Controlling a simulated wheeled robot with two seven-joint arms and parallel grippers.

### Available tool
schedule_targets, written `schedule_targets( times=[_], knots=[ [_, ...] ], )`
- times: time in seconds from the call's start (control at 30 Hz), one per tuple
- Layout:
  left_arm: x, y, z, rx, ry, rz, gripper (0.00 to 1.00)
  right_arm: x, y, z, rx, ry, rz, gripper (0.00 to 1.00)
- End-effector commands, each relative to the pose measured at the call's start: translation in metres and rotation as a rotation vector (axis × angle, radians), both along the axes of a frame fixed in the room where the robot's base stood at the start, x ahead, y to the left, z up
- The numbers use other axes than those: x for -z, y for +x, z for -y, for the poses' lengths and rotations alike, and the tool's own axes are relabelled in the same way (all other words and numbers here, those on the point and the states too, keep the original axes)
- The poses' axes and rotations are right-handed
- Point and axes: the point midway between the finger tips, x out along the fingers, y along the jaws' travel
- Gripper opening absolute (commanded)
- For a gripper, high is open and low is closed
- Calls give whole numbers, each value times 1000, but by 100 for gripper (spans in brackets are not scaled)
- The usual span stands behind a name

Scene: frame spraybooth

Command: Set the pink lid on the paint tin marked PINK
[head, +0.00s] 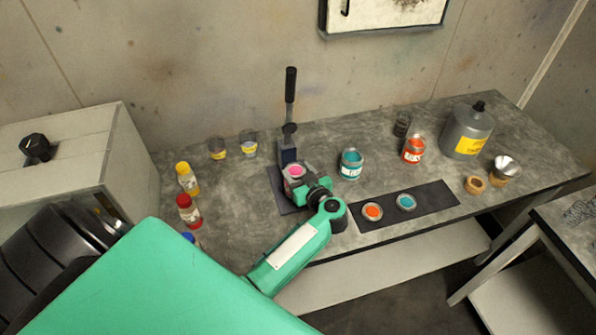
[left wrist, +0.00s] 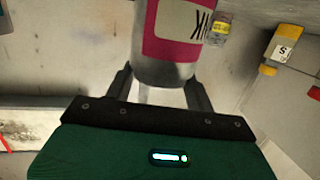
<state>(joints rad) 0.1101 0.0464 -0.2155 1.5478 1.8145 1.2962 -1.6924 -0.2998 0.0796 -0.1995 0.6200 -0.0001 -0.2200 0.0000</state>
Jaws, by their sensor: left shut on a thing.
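The pink-marked paint tin (head: 290,184) stands at the front of the lever press (head: 287,153), with a pink round top (head: 295,170). I cannot tell whether that top is the pink lid or open paint. In the left wrist view the tin (left wrist: 163,69) shows a pink and white label ending in "NK", between my fingers. My left gripper (head: 303,188) is shut on this tin and hides part of it in the head view. No separate pink lid shows elsewhere. My right gripper is not in view.
A teal tin (head: 351,164) and a red tin (head: 413,150) stand to the right. A black mat (head: 440,196) holds an orange lid (head: 372,211) and a teal lid (head: 405,202). Bottles (head: 187,179) line the left; a grey can (head: 468,131) stands at the back right.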

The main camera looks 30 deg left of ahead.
Motion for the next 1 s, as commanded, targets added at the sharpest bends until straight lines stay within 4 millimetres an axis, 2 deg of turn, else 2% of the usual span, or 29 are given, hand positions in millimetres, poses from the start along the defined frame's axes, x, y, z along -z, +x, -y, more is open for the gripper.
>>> schedule_targets(
  times=[0.17, 0.2, 0.3, 0.33, 0.73, 0.87, 1.0],
  knots=[
    [5, -2, 1, 0, -4, -8, 33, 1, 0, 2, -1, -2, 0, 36],
    [5, -2, 1, 0, -3, -9, 56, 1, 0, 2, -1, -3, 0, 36],
    [5, -2, 1, 0, -4, -9, 76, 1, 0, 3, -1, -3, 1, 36],
    [5, -2, 1, 0, -4, -9, 80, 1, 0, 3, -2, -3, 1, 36],
    [0, -4, 6, 1, -3, -6, 80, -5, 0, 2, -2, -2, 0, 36],
    [-4, -13, 21, 1, -5, -9, 80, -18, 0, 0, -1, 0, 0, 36],
    [-10, -27, 47, 2, -6, -10, 80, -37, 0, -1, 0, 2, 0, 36]
  ],
)
